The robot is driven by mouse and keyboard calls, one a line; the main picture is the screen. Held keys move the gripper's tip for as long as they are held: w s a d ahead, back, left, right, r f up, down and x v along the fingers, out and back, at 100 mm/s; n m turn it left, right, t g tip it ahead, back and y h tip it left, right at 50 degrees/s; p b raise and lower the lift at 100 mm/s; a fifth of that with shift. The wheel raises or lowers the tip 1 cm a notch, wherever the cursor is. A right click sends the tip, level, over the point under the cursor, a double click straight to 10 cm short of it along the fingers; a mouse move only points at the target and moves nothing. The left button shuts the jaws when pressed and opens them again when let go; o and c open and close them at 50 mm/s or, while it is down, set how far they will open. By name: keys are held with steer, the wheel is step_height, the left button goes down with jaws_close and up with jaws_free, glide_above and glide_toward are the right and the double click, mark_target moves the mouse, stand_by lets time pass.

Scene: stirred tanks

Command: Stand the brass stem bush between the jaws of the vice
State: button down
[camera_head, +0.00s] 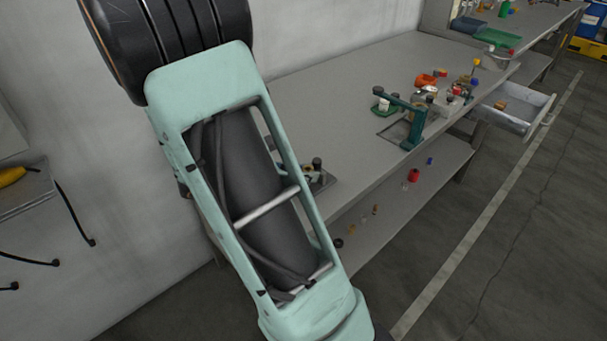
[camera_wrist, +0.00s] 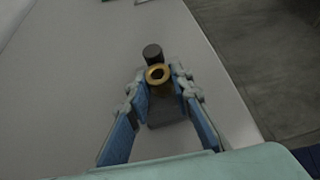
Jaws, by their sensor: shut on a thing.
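In the wrist view, the brass stem bush (camera_wrist: 158,74) is a short brass ring with a dark bore facing the camera. My gripper (camera_wrist: 158,84) is shut on it, with a blue-padded finger on each side. A dark grey block (camera_wrist: 167,113) shows below the bush between the fingers, and a black round knob (camera_wrist: 152,53) shows just beyond it. These look like parts of the vice, but its jaws cannot be made out. I cannot tell whether the bush touches it. In the head view, my arm hides the gripper and bush; a small grey fixture (camera_head: 318,178) shows partly beside the arm.
The long grey bench (camera_head: 330,90) is mostly clear around the fixture. Farther along stand a teal press-like stand (camera_head: 414,125) and several small coloured parts. An open drawer (camera_head: 525,108) juts from the bench front. Small parts, including a red one (camera_head: 413,175), lie on the lower shelf.

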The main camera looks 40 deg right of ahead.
steer(key=shift+s+f+b, duration=0.15)
steer(key=shift+f+b, duration=0.3)
steer(key=shift+f, duration=0.15)
steer(key=c, duration=1.7)
jaws_free()
steer(key=shift+s+f, duration=0.1)
steer(key=shift+f, duration=0.05)
steer(key=shift+a, duration=0.1)
steer(key=shift+r+p, duration=0.3)
steer(key=shift+r, duration=0.05)
steer(key=v, duration=0.4)
steer(key=p+v, duration=0.1)
steer(key=v, duration=0.7)
steer(key=shift+w+r+p, duration=0.25)
steer(key=shift+r+p, duration=0.1)
steer(key=shift+r, duration=0.1)
steer(key=shift+w, duration=0.1)
